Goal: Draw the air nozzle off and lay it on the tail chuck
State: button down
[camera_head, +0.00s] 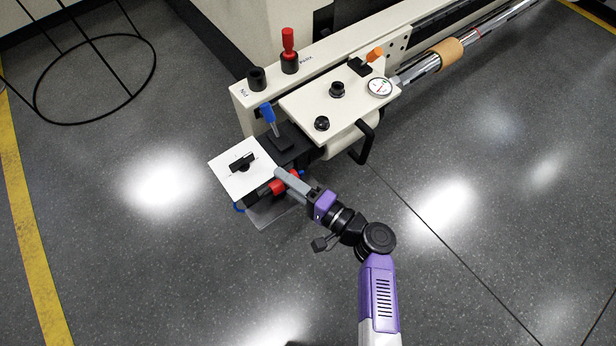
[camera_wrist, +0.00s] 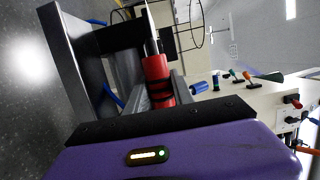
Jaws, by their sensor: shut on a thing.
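A red cylinder with black bands (camera_wrist: 156,72) sits between the grey fingers of my gripper (camera_wrist: 125,80) in the wrist view; I take it for the air nozzle. A dark and silver stem runs from its far end, and a blue hose (camera_wrist: 108,92) shows beside it. In the head view its red ends (camera_head: 278,187) show on both sides of a finger of my gripper (camera_head: 284,182), which is shut on it. It lies just beside a white plate with a black knob (camera_head: 232,178). I cannot tell which part is the tail chuck.
A blue-handled tool (camera_head: 268,114) stands on a black block (camera_head: 285,146). A red-handled tool (camera_head: 288,42) stands near the PARK label, beside an empty black socket (camera_head: 257,78). A cream housing (camera_head: 310,102) carries knobs, a gauge (camera_head: 380,87) and a black handle (camera_head: 365,142). Open floor lies left and front.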

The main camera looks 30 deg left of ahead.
aim_at(288, 198)
dwell(0.5)
notch_tip(288, 198, down, 6)
jog(key=b, duration=0.6)
jog(key=shift+s+d+f+b, duration=0.1)
jog(key=shift+s+f+b, duration=0.1)
jog(key=shift+f+b, duration=0.5)
jog(key=c, duration=1)
grip_release()
jog(key=d+p, duration=0.1)
jog(key=d, duration=0.1)
jog(key=d+r, duration=0.1)
jog(key=d, duration=0.2)
jog(key=d+r+p, duration=0.1)
jog(key=d, duration=0.1)
jog(key=shift+s+d+p, duration=0.3)
jog(key=shift+d, duration=0.05)
jog(key=shift+a+r, duration=0.15)
jog(key=shift+r, duration=0.15)
